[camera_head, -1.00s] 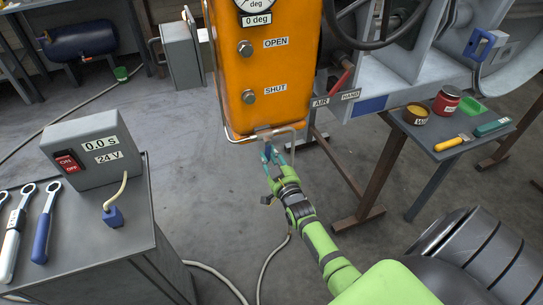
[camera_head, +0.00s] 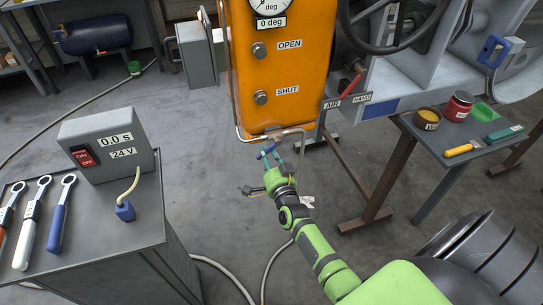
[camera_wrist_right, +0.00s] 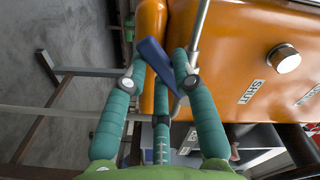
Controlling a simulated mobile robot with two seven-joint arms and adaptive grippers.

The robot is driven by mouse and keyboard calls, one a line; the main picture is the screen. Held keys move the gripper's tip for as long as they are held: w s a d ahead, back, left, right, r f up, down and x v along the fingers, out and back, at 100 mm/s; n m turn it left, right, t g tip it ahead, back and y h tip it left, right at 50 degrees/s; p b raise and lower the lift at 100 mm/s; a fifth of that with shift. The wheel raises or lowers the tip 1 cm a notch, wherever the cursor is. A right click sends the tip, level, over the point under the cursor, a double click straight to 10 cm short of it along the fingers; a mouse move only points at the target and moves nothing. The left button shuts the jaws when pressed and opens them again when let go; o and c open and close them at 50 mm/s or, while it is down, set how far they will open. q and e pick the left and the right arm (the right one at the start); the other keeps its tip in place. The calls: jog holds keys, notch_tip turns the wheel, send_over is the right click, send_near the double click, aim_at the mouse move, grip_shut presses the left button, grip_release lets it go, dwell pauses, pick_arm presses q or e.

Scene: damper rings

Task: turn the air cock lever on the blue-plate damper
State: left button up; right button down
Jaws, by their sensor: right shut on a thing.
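The air cock lever (camera_head: 266,151) is a small blue bar under the orange actuator (camera_head: 275,75), at the end of a thin pipe. It slants in the head view. My right gripper (camera_head: 272,160) is at it from below, fingers around it. In the right wrist view, the blue lever (camera_wrist_right: 157,66) lies tilted between the teal fingers of my right gripper (camera_wrist_right: 160,68), which are shut on it. The damper's blue plate (camera_head: 384,105) is on the grey frame right of the actuator. The cock body is partly hidden. My left gripper is out of view.
A red lever (camera_head: 352,83) stands by the AIR and HAND labels. A side table (camera_head: 440,150) with tins and tools is at right. A bench (camera_head: 100,225) with spanners and a 24 V box (camera_head: 107,145) is at left. Hoses cross the floor.

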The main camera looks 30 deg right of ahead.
jog(key=shift+w+a+r+m+p, duration=0.15)
jog(key=shift+r+m, duration=0.4)
jog(key=shift+m, duration=0.65)
jog(key=shift+a+r+m+p, duration=0.1)
jog(key=shift+a+r+m, duration=0.3)
jog(key=shift+m, duration=0.8)
jog(key=shift+w+a+r+m+p, duration=0.1)
jog(key=shift+r+m, duration=0.55)
jog(key=shift+m, duration=0.55)
jog(key=c, duration=1)
grip_release()
jog(key=shift+s, duration=0.1)
jog(key=v, duration=1.2)
jog(key=shift+f, duration=0.15)
